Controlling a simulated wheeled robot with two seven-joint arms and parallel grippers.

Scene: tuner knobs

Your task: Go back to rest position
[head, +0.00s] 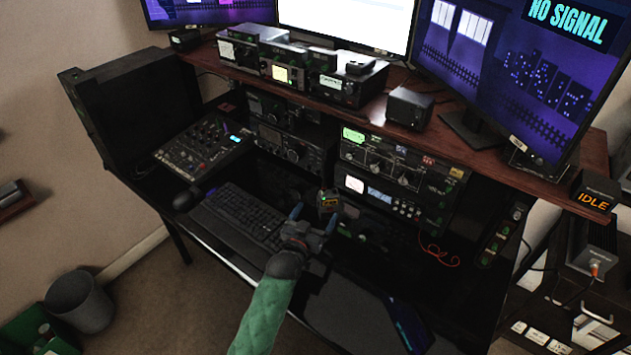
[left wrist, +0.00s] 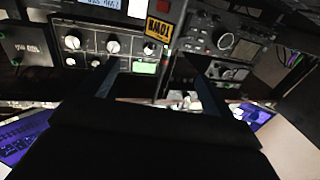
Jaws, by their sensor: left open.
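My left gripper (head: 314,215) is open and empty in the head view, above the desk between the keyboard and the lower radio units. Its green-sleeved arm comes up from the bottom edge. In the left wrist view its two dark fingers (left wrist: 157,82) stand apart with nothing between them. Beyond them is a radio panel with round knobs (left wrist: 112,46), apart from the fingers. In the head view the right-hand radio stack (head: 395,165) carries several knobs and a green-lit display.
A keyboard (head: 237,217) lies left of the gripper, with a mixer (head: 203,145) behind it. A wooden shelf (head: 470,152) holding radios and monitors overhangs the back. An orange cable (head: 440,256) lies at right. The floor in front is partly clear.

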